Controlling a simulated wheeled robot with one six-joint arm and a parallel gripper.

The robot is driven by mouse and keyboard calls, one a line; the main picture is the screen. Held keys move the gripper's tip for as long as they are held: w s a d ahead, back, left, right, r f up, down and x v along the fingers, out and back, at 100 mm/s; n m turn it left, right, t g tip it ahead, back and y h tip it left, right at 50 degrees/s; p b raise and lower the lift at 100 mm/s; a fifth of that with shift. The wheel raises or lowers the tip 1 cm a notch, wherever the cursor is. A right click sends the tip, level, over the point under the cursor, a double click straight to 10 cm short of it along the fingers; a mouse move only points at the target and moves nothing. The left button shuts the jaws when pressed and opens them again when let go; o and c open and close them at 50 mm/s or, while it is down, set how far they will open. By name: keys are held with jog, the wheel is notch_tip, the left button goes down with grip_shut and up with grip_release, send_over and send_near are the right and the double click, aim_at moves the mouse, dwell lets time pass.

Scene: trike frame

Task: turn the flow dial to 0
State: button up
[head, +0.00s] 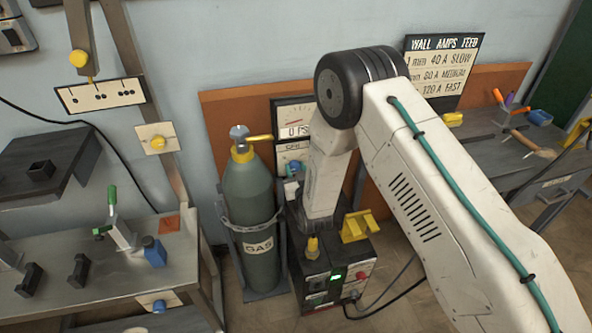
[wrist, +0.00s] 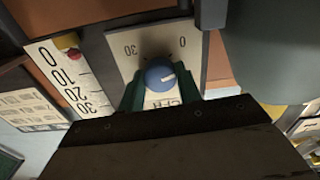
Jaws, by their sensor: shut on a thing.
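The blue round flow dial (wrist: 159,74) sits on a white plate (wrist: 124,62) marked CFH, with a 0 at the upper right and an upside-down 30 at the upper left in the wrist view. Its white pointer mark points right, below the 0 and not in line with it. My gripper (wrist: 161,92) has its green fingers closed on both sides of the dial. In the head view the CFH plate (head: 291,150) shows beside the gas cylinder, and my arm hides part of this area.
A scale strip (wrist: 66,80) with a red and yellow marker is left of the dial in the wrist view. The green gas cylinder (head: 249,208) stands close left of my arm. Benches stand at both sides.

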jog(key=n, duration=0.5)
jog(key=shift+f+n, duration=0.1)
jog(key=shift+n, duration=0.3)
dwell(0.4)
jog(key=o, duration=1)
jog(key=v, duration=0.7)
jog(key=shift+s+d, duration=0.2)
jog(key=shift+s, duration=0.2)
